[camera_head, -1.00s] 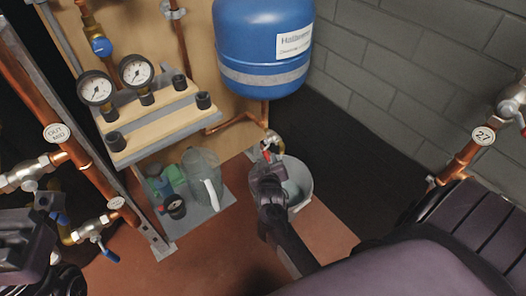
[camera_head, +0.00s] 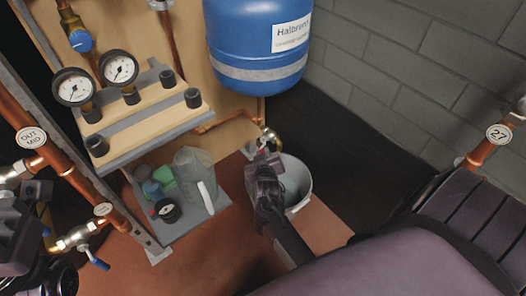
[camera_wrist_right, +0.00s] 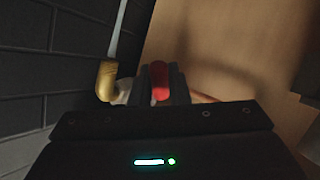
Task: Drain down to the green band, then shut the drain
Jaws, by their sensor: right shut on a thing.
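My right gripper (camera_head: 266,170) is shut on the red drain handle, under the blue tank (camera_head: 258,45). In the right wrist view the red handle (camera_wrist_right: 159,78) sits between the fingers. A brass spout (camera_wrist_right: 105,80) is beside them, with a thin pale streak from its mouth that looks like running water. A grey bucket (camera_head: 297,182) stands below, partly hidden by my arm.
A low grey tray (camera_head: 205,208) holds a clear jug (camera_head: 190,172), a small dark gauge (camera_head: 167,210) and coloured items. Copper pipes with valves (camera_head: 75,238) run along the left. A pipe tagged 27 (camera_head: 498,134) is at right.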

